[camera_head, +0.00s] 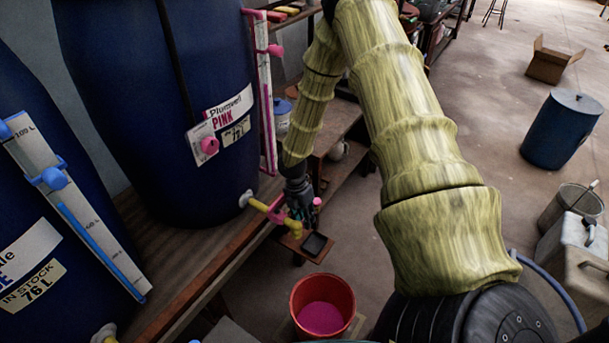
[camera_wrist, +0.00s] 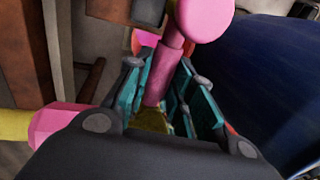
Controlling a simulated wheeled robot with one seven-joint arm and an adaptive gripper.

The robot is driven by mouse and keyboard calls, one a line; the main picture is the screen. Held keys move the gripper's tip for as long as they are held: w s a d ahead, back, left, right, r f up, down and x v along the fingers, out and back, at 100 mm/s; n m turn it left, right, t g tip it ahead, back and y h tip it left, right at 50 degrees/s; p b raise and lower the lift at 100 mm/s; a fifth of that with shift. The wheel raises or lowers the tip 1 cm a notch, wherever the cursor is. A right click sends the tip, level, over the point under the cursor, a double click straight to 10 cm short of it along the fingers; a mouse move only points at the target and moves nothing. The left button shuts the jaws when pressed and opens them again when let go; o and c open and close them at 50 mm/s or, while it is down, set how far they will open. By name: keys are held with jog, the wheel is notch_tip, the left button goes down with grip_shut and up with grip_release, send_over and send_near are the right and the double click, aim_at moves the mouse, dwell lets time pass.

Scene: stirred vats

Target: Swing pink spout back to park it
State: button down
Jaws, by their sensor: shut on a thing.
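The pink spout is a yellow pipe with pink fittings (camera_head: 276,214) on the tap of the dark blue PINK vat (camera_head: 160,100). Its yellow bent end (camera_head: 296,231) points down beside a small dark square tray (camera_head: 316,244); I cannot tell whether it is over it. My gripper (camera_head: 300,205) is at the spout. In the wrist view its teal-padded fingers are closed around a pink upright handle (camera_wrist: 168,75) with a round pink knob (camera_wrist: 205,15). A pink fitting (camera_wrist: 58,122) shows at the left. The fingertips' exact contact is partly hidden.
A red bucket (camera_head: 296,312) with pink liquid stands on the floor below. A wooden bench (camera_head: 205,258) carries the vats, including another blue vat (camera_head: 25,180) at left. A blue drum (camera_head: 560,132), a grey bucket and a jerrycan (camera_head: 574,250) stand right.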

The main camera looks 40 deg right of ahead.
jog(key=c, duration=1.2)
grip_release()
jog(key=shift+c, duration=0.2)
notch_tip(320, 180, up, 12)
jog(key=w, duration=0.2)
jog(key=shift+w+a+f, duration=0.15)
jog(key=shift+a, duration=0.2)
